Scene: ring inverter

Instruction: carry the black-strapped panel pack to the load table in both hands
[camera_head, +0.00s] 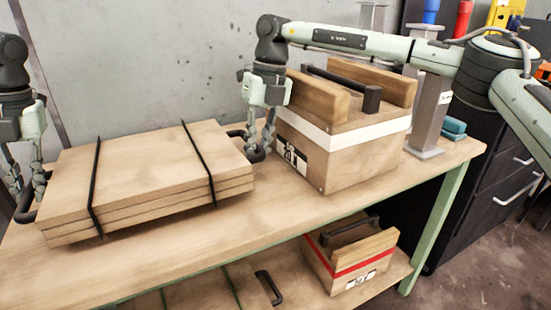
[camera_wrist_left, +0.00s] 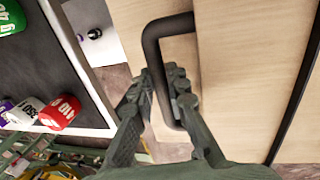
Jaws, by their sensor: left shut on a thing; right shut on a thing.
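The panel pack (camera_head: 150,180) is a flat stack of pale wooden panels with two black straps around it, at the left of the wooden bench top in the head view. A dark handle sticks out at each end. My left gripper (camera_head: 28,190) is shut on the left handle; in the left wrist view its fingers (camera_wrist_left: 165,88) close on the black handle (camera_wrist_left: 153,45) beside the pack (camera_wrist_left: 235,65). My right gripper (camera_head: 262,142) is shut on the right handle. The pack looks about level. Whether it touches the bench is unclear.
A wooden box with a white band (camera_head: 345,150) stands close right of my right gripper. A red-banded box (camera_head: 352,262) sits on the lower shelf. A grey post (camera_head: 430,105) and dark drawers (camera_head: 500,175) are at the right. Bench top (camera_head: 250,225) in front is clear.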

